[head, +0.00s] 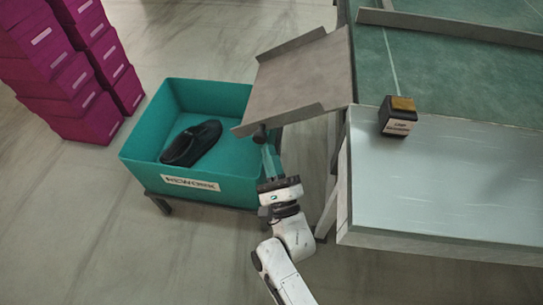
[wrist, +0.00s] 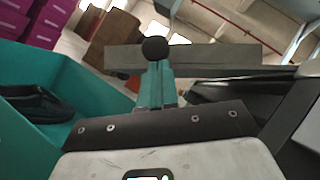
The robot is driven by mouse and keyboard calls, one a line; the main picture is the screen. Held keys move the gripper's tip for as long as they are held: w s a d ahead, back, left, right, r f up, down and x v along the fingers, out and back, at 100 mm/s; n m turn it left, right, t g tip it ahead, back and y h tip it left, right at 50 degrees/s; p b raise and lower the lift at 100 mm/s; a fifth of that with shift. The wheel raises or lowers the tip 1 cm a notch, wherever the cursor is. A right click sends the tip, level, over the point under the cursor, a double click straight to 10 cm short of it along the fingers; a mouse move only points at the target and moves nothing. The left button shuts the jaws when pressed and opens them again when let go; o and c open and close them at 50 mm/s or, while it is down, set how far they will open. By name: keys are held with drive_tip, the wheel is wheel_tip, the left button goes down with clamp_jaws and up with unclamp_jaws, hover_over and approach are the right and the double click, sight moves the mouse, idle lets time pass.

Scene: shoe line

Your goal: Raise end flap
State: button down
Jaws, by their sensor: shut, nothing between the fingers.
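The end flap (head: 300,78) is a grey plate with raised side lips at the left end of the conveyor. It reaches out over the right edge of the teal bin. In the wrist view the flap (wrist: 215,57) shows as a grey band beyond the fingers. A round black knob (wrist: 155,47) stands at the fingertips, at the flap's near corner. My gripper (head: 265,141) is below that corner with its teal fingers pointing up. In the wrist view the fingers (wrist: 156,72) are shut together with nothing between them. Whether they touch the knob is hard to tell.
A teal REWORK bin (head: 190,185) with a black shoe (head: 191,143) inside stands left of my arm. Magenta boxes (head: 65,75) are stacked behind it. Floor is clear at lower left.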

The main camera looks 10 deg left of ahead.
drive_tip(key=shift+a+r+m+t+h+b, duration=0.35)
drive_tip(key=shift+a+r+m+t+h, duration=0.35)
drive_tip(key=shift+r+m, duration=0.4)
wheel_tip(320, 180, up, 20)
drive_tip(key=m+h+b, duration=0.2)
drive_tip(key=m+h, duration=1.5)
drive_tip(key=m, duration=0.6)
drive_tip(key=d+r+m+g+h, duration=0.1)
drive_tip(key=d+r+m+g, duration=0.3)
drive_tip(key=d+m, duration=0.3)
drive_tip(key=d+r+m+g+h, duration=0.2)
drive_tip(key=d+r+m+g, duration=0.2)
drive_tip(key=d+r+m, duration=0.2)
drive_tip(key=shift+s+d+r+m, duration=0.25)
drive_tip(key=shift+d+m, duration=0.15)
drive_tip(key=shift+d, duration=0.65)
